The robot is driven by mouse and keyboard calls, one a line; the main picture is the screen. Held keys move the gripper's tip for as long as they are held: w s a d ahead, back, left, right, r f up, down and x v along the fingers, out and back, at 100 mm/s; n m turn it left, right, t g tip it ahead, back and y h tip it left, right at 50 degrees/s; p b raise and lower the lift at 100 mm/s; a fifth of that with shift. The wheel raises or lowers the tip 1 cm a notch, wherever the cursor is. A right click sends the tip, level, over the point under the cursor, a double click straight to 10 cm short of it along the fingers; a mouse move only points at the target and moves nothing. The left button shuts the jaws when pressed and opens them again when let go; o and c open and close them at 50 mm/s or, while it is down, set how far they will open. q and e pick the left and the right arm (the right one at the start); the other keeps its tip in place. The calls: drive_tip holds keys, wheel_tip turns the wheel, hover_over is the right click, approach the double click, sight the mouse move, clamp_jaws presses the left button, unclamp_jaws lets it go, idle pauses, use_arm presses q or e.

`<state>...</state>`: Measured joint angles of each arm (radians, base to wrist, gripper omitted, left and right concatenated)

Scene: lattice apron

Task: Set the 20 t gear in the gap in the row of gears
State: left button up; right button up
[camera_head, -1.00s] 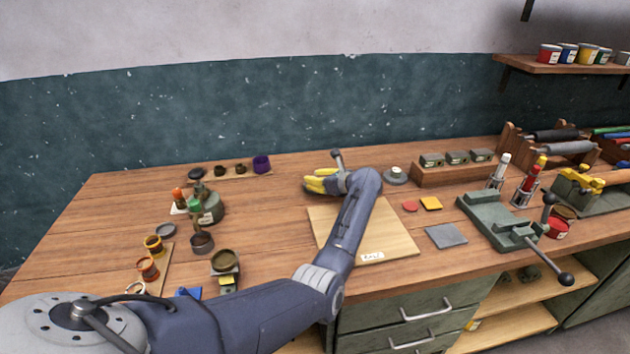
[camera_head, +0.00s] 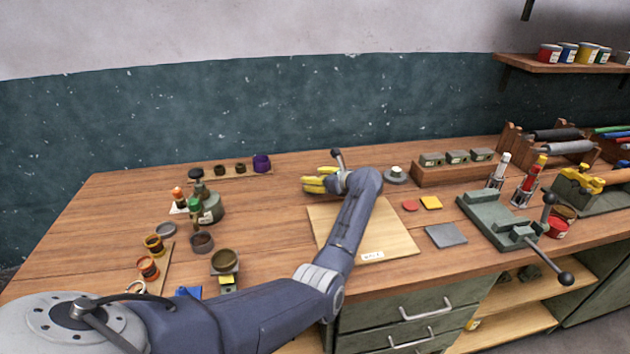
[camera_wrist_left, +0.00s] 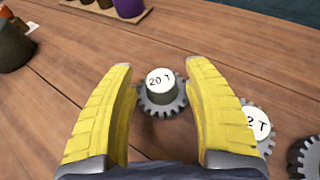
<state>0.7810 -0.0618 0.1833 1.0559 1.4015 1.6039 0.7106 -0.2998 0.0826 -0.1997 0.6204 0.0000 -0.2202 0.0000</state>
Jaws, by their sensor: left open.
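The 20 T gear (camera_wrist_left: 163,94) is a grey toothed disc with a dark hub and a white top marked "20 T". In the left wrist view it lies flat on the wooden bench between and just beyond my left gripper's yellow fingers. My left gripper (camera_head: 311,183) is open, low over the bench in the head view, with a finger on either side of the hub; I cannot tell whether they touch it. A second gear (camera_wrist_left: 259,125), its label partly covered and reading "2 T", is behind the right finger. Another gear (camera_wrist_left: 305,158) is cut off at the right edge. No gap in a row is visible.
A grey disc with a white top (camera_head: 395,175) stands right of my wrist. A pale board (camera_head: 398,238) lies under my forearm. A strip with small cups (camera_head: 230,171) is at the back left. A green clamp fixture (camera_head: 497,222) stands to the right.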

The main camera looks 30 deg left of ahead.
use_arm(q)
drive_tip(key=v, duration=1.2)
drive_tip(key=shift+f, duration=0.1)
